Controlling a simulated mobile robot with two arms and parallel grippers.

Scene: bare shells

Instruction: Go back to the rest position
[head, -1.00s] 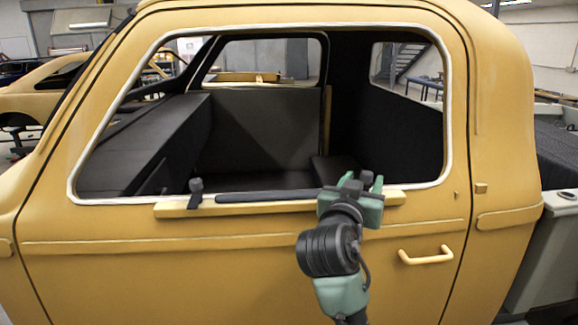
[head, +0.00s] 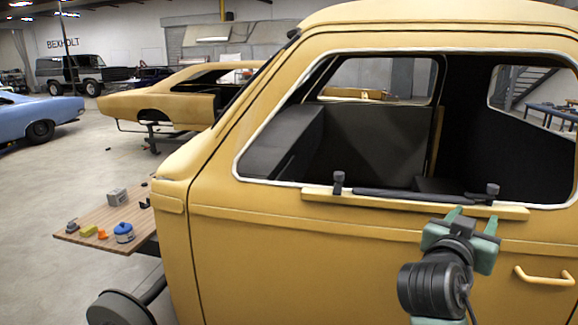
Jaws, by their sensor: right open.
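My right gripper (head: 472,222) has green fingers and is open. It is in front of the yellow door (head: 350,270), just below the window ledge (head: 318,195). Nothing shows between its fingers. A dark bar (head: 400,194) lies along the ledge, with one upright dark knob (head: 338,182) near its left end and another (head: 492,190) near its right end. The right knob is just above and right of the gripper, seemingly apart from it. My left gripper is not in view.
A door handle (head: 545,277) is right of my right gripper. At left, a wooden table (head: 85,232) holds a blue can (head: 123,232), a grey box (head: 116,196) and several small items. A yellow car shell (head: 165,95) and a blue car (head: 40,115) stand behind. Open floor lies between.

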